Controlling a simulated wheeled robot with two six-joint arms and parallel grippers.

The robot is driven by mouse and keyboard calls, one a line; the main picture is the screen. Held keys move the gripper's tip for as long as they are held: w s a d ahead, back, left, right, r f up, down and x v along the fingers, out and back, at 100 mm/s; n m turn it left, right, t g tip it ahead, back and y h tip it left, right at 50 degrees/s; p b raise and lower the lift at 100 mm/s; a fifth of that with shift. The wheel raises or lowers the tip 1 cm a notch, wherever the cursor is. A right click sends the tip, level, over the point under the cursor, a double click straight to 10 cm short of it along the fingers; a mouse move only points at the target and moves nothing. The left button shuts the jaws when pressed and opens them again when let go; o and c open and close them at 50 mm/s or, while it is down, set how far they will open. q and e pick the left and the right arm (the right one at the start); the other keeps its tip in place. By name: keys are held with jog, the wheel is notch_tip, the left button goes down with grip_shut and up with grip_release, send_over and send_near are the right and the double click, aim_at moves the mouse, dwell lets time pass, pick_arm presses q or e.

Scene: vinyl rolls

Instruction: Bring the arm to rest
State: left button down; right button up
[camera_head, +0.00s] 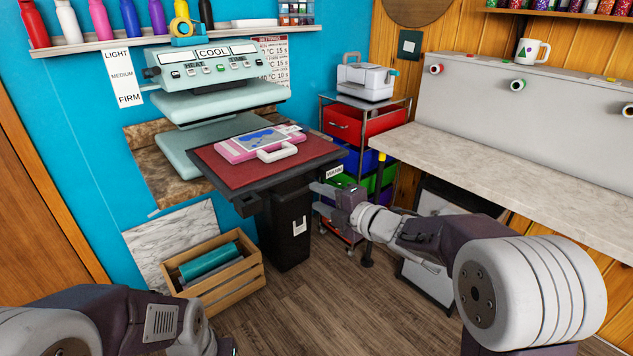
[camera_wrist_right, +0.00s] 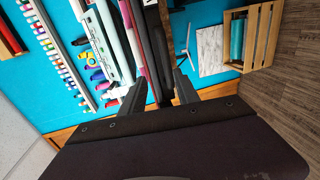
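My right gripper (camera_head: 322,190) is beside the front right edge of the red-topped press board (camera_head: 215,160). In the right wrist view my right gripper (camera_wrist_right: 160,88) has its two dark fingers spread, with nothing held between them. The edge of the board shows behind the gap. My left arm (camera_head: 120,320) comes in at the bottom left, and its gripper is below the picture. A pink-framed screen (camera_head: 238,152) with a white handle lies on the red board. The teal heat press (camera_head: 215,100) stands open behind it.
A drawer cart (camera_head: 365,125) with a white machine (camera_head: 366,78) stands behind the right gripper. A long counter (camera_head: 520,175) runs along the right wall. A wooden crate (camera_head: 215,290) holds a teal roll. Floor is free at the front.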

jog(key=s+d+f+m+g+h, duration=0.3)
jog(key=s+d+f+m+h, duration=0.2)
jog(key=s+d+f+m, duration=0.4)
jog(key=s+d+f+m+g+h, duration=0.4)
jog(key=s+f+m, duration=0.4)
jog(key=f+m, duration=0.2)
jog(key=s+f+m+g, duration=0.45)
jog(key=s+m, duration=0.25)
jog(key=s, duration=0.4)
notch_tip(320, 180, up, 22)
jog(key=p, duration=2.1)
jog(key=shift+w+a+f, duration=0.15)
jog(key=shift+w+f, duration=0.05)
jog(key=shift+f, duration=0.05)
jog(key=shift+f, duration=0.1)
